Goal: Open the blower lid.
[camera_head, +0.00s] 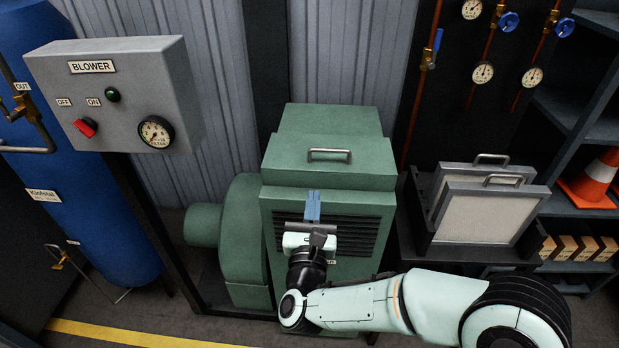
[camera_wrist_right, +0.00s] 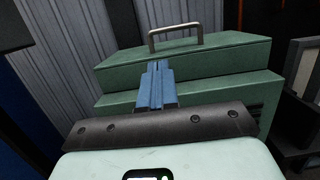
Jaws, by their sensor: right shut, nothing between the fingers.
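The green blower (camera_head: 327,270) stands in the middle of the head view, with dark louvres on its front. Its lid (camera_head: 368,162) lies flat on top, closed, with a metal handle (camera_head: 329,155) near the front. In the right wrist view the lid (camera_wrist_right: 215,58) and its handle (camera_wrist_right: 175,36) are ahead of the gripper. My right gripper (camera_head: 313,194) is in front of the blower, below the lid's front edge, its blue fingers pointing up toward the handle. The fingers (camera_wrist_right: 157,68) are together and empty, apart from the handle. My left gripper is not in view.
A grey control box (camera_head: 130,80) labelled BLOWER stands at the left, beside a blue tank (camera_head: 90,200). Framed filter panels (camera_head: 480,212) stand on a dark stand at the right. Pipes with gauges (camera_head: 483,73) and shelves with an orange cone (camera_head: 597,178) are farther right.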

